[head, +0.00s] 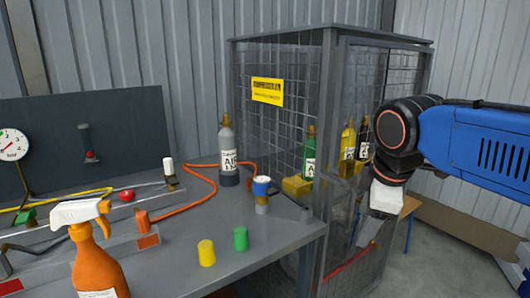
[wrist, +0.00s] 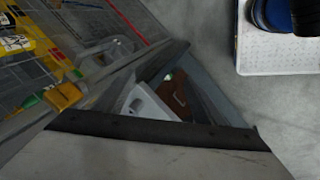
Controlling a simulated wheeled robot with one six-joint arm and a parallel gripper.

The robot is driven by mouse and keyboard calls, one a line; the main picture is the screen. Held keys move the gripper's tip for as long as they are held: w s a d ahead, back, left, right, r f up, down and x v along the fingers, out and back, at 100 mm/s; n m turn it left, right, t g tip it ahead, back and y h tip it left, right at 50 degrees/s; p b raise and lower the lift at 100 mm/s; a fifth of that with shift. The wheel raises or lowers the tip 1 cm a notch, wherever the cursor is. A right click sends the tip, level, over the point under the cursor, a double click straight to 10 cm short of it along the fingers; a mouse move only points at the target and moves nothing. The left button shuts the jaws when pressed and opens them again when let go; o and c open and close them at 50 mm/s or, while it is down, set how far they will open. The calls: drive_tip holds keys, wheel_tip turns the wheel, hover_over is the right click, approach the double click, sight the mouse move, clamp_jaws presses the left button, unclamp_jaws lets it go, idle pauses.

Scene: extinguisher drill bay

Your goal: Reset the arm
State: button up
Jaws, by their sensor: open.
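My arm reaches in from the right in the head view, and my gripper (head: 368,235) hangs below its white wrist part, pointing down. It is open, and I see nothing held in it. It is in front of the wire mesh cage (head: 328,120), to the right of the bench; whether it touches the cage I cannot tell. The wrist view looks down past dark, angular parts over grey floor (wrist: 205,75). A white piece and a brown piece show between these parts, and I cannot tell what they are.
Gas cylinders stand in the cage, among them a green one (head: 308,155) and a yellow one (head: 348,142). The grey bench (head: 235,268) bears a grey cylinder (head: 228,150), an orange spray bottle (head: 96,262), a yellow cap (head: 206,253) and a green cap (head: 240,239). Open floor lies right.

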drive_tip(key=s+d+f+m, duration=0.3)
drive_tip(key=s+f+m, duration=0.2)
drive_tip(key=f+m, duration=0.2)
drive_tip(key=s+d+f+m, duration=0.4)
drive_tip(key=s+f+m, duration=0.2)
drive_tip(key=f+m, duration=0.1)
drive_tip(key=shift+s+t, duration=0.25)
drive_tip(key=shift+t, duration=0.05)
